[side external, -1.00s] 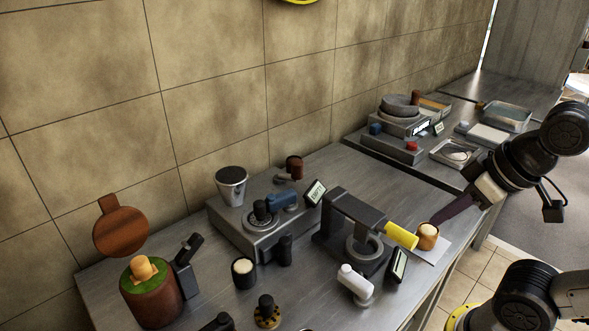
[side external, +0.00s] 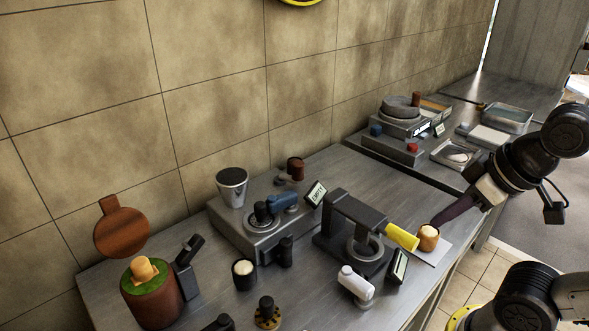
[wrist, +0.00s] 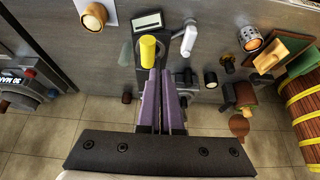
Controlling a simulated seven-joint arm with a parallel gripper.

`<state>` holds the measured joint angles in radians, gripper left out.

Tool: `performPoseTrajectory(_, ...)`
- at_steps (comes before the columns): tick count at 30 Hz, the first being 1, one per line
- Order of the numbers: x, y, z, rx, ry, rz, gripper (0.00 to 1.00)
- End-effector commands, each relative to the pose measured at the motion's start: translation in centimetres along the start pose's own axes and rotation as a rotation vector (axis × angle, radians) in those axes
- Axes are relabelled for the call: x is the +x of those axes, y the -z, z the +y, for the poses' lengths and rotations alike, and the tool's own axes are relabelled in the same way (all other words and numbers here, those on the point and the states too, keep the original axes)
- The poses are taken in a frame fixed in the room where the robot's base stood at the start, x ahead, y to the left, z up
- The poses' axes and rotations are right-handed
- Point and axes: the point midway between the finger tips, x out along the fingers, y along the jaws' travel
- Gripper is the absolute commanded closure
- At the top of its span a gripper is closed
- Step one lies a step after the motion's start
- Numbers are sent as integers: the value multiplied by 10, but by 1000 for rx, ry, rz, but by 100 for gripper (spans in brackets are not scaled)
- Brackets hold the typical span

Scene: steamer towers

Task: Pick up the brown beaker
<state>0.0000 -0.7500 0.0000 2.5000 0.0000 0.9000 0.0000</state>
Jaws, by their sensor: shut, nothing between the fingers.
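A small tan-brown beaker (side external: 428,238) with a pale top stands upright on a white sheet near the counter's front edge. In the wrist view this beaker (wrist: 94,17) is at the upper left, apart from the fingers. My gripper (side external: 436,222) has long dark purple fingers. In the side view their tips overlap the space just above and behind the beaker; the height between them is unclear. In the wrist view my gripper (wrist: 160,71) is shut and empty, its tips just below a yellow cylinder. A darker brown cup (side external: 295,167) stands at the back, by the grey machine.
A yellow cylinder (side external: 402,236) sticks out beside the beaker from a dark stand (side external: 352,215). A white bottle (side external: 356,283) and a tilted display (side external: 398,266) are close by. A second counter with a scale (side external: 401,112) and trays lies beyond. Bare counter shows behind the beaker.

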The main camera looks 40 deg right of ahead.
Motion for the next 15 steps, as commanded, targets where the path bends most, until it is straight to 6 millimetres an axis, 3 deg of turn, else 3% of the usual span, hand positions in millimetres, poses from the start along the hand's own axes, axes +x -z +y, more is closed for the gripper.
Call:
performPoseTrajectory(2,0,0,0,0,0,0,82)
performPoseTrajectory(12,0,0,0,0,0,0,21)
performPoseTrajectory(15,0,0,0,0,0,0,21)
